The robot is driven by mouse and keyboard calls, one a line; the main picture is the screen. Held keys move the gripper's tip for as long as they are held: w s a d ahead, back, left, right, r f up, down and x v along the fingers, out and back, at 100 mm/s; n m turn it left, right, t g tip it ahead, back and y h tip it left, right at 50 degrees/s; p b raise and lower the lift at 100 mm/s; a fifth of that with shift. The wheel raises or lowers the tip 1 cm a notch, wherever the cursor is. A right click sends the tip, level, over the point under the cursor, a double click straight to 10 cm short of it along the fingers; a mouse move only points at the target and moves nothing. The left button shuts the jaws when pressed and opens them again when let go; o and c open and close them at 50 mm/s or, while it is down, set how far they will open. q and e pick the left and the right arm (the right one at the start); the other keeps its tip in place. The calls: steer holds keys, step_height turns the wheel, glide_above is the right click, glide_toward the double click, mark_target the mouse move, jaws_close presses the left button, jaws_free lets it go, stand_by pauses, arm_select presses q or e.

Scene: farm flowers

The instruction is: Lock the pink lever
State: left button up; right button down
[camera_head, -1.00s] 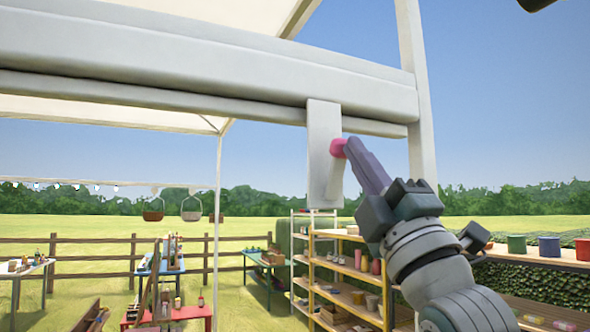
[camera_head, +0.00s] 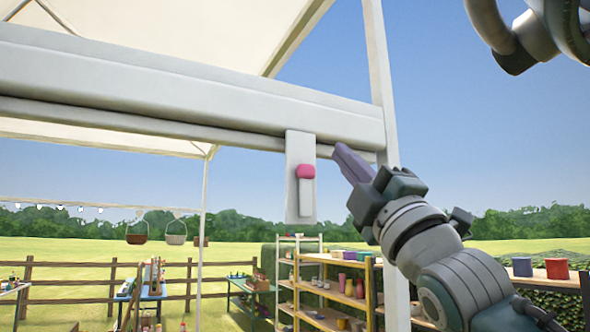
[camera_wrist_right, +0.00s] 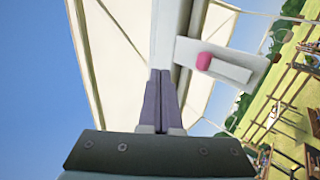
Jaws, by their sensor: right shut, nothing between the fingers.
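The pink lever (camera_head: 306,172) is a pink knob on a short pale arm, on a white plate (camera_head: 292,206) that hangs from the white beam (camera_head: 190,95). The arm points straight down from the knob, flat along the plate. My right gripper (camera_head: 340,150) has purple fingers, is shut and empty, and is to the right of the plate, apart from the knob. In the right wrist view the shut fingertips (camera_wrist_right: 160,73) are near the beam, and the pink knob (camera_wrist_right: 204,61) is to their right. My left gripper is not in view.
A white post (camera_head: 385,90) stands close behind my right gripper. Shelves (camera_head: 335,285) with pots, a wooden fence (camera_head: 80,280) and hanging baskets (camera_head: 176,233) are farther back. The air left of and below the plate is clear.

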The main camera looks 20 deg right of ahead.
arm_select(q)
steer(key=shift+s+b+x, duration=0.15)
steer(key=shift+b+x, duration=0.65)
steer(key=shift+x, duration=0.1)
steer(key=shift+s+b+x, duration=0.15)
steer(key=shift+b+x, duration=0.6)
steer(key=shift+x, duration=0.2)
arm_select(e)
steer(key=s, duration=0.7)
steer(key=shift+s+d, duration=0.25)
steer(key=shift+d, duration=0.1)
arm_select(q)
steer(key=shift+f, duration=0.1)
